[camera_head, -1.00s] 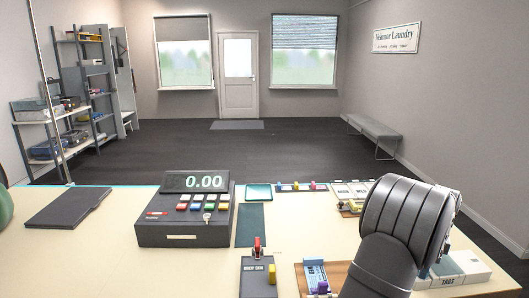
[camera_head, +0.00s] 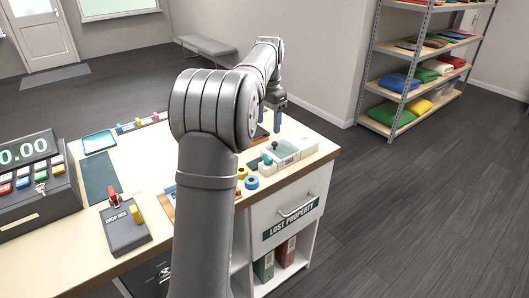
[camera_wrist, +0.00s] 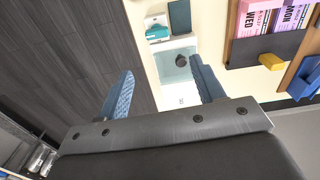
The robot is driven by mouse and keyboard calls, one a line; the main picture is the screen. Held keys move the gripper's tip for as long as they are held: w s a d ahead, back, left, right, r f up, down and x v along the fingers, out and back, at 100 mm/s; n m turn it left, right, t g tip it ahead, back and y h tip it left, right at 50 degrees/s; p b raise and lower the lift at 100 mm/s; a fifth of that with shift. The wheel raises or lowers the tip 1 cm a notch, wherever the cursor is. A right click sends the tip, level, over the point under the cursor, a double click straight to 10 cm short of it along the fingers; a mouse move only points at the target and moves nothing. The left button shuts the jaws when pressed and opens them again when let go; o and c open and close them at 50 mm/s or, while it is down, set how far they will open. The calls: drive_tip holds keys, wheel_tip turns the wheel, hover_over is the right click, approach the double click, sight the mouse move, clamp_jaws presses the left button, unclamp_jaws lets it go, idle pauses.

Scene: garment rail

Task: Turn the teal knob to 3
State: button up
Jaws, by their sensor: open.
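A small teal knob (camera_head: 268,159) stands on a pale box (camera_head: 279,156) near the right end of the counter. My gripper (camera_head: 270,117) is open and empty, pointing down, above the counter and behind the box. In the wrist view its blue ridged fingers (camera_wrist: 162,68) are wide apart, and neither visibly touches the knob.
A yellow ring and a blue ring (camera_head: 251,183) lie left of the box. A drop box (camera_head: 124,228) with a red lever and a cash register (camera_head: 38,180) stand further left. In the wrist view, a rack of pink packets (camera_wrist: 262,20) is at upper right.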

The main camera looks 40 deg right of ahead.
sight(267, 156)
wheel_tip(267, 156, up, 5)
drive_tip(key=n, duration=0.3)
drive_tip(key=f, duration=1.7)
drive_tip(key=shift+s+a+f, duration=0.25)
drive_tip(key=c, duration=0.9)
drive_tip(key=shift+m, duration=1.8)
drive_tip(key=shift+c, duration=0.3)
drive_tip(key=o, duration=1)
drive_tip(key=shift+c, duration=0.2)
